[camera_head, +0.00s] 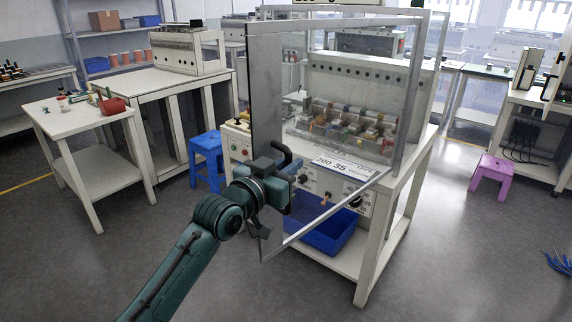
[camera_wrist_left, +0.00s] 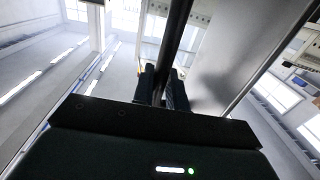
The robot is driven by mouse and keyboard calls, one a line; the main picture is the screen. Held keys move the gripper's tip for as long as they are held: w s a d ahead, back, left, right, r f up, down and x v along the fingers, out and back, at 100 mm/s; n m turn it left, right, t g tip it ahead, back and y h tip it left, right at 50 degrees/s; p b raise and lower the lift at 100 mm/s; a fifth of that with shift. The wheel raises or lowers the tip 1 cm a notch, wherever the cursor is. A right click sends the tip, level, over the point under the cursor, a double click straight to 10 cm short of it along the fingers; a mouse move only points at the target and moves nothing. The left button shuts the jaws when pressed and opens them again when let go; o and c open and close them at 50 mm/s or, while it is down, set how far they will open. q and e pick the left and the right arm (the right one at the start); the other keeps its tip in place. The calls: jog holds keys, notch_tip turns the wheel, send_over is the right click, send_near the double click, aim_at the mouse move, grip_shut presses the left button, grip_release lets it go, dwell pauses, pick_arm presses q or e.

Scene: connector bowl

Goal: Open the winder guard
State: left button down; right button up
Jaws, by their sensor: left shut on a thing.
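The winder guard (camera_head: 350,177) is a large clear panel in a grey frame on the front of the winding machine (camera_head: 370,82). Its lower edge slants out from the machine toward me at the left, so it stands swung partly open. A grey side plate (camera_head: 265,100) is at its left. My left gripper (camera_head: 288,184) is at the guard's left edge, shut on the black curved handle (camera_head: 284,150). In the left wrist view the fingers (camera_wrist_left: 163,88) close around a dark bar (camera_wrist_left: 176,40). The fingertips are partly hidden in the head view. My right gripper is not in view.
A blue bin (camera_head: 325,238) sits on the shelf under the machine. A blue stool (camera_head: 207,158) and a white side table (camera_head: 80,118) stand left. A pink stool (camera_head: 491,176) stands right. The floor in front is clear.

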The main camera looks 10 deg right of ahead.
pick_arm(q)
jog(key=c, duration=1.5)
grip_release()
jog(key=b+v, duration=0.1)
jog(key=v, duration=1.2)
jog(key=shift+b, duration=0.4)
jog(key=shift+s, duration=0.1)
jog(key=s+a+f+n+y, duration=0.3)
jog(key=a+f, duration=0.1)
jog(key=f, duration=0.6)
jog(key=s+a+f+n+y, duration=0.25)
jog(key=a+f, duration=0.25)
jog(key=f, duration=0.5)
jog(key=s+a+f+g+y+p, duration=0.1)
jog(key=s+a+f+y, duration=0.3)
jog(key=s+a+f, duration=0.4)
jog(key=s+f+n, duration=0.1)
jog(key=s+f, duration=0.4)
jog(key=s, duration=0.1)
jog(key=shift+s+f, duration=0.25)
jog(key=shift+s, duration=0.1)
